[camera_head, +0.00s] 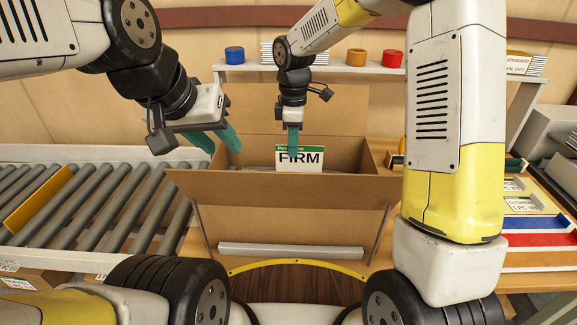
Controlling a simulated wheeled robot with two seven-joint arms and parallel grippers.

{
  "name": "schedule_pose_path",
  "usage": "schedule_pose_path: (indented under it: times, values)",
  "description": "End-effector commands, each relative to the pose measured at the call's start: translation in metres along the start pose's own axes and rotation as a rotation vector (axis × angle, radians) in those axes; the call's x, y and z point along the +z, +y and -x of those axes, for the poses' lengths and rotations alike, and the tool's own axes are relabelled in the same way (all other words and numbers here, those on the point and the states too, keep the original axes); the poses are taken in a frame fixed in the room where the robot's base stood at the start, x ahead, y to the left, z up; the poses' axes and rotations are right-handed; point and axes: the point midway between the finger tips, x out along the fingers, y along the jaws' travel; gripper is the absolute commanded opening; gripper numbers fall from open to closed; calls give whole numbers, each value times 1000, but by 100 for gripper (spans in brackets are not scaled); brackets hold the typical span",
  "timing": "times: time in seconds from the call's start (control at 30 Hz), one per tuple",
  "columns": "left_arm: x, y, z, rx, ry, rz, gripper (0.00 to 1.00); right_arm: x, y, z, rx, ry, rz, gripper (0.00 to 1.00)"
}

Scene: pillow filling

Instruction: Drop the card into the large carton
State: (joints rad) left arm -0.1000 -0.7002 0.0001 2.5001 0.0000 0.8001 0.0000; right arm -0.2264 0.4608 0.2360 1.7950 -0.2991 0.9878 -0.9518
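The card (301,161) is white with a green top band and the word FIRM. It is upright over the large carton's opening, its lower edge near or below the rim. The large carton (290,188) is open brown cardboard in the middle of the view. My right gripper (293,141) points down above the carton with its teal fingers closed on the card's top edge. My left gripper (217,140) is over the carton's left edge, its teal fingers apart and nothing between them. The carton's floor is mostly hidden; something greyish shows inside behind the card.
A roller conveyor (90,205) runs on the left. A back shelf holds blue (234,55), orange (355,57) and red (392,59) tape rolls and paper stacks. A sorting tray with cards (520,204) is on the right.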

Motion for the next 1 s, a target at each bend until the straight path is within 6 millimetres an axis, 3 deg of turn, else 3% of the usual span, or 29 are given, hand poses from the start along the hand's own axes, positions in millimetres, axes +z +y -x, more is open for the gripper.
schedule_pose_path:
  times: [0.37, 0.5, 0.53, 0.83, 1.0]
  values:
    - [0, 0, 0, 0, 0, 0, 36, 0, 0, -6, 0, 0, 0, 0]
    - [0, 0, 0, 0, 0, 0, 36, 0, 0, -6, 0, 0, 0, 25]
    - [0, 0, 0, 0, 0, 0, 36, 0, 0, -6, 0, 0, 0, 27]
    - [0, 0, 0, 0, 0, 0, 36, 0, 0, -5, 1, 0, 0, 27]
    - [0, 0, 0, 0, 0, 0, 36, 0, 1, 14, 4, 1, 0, 27]
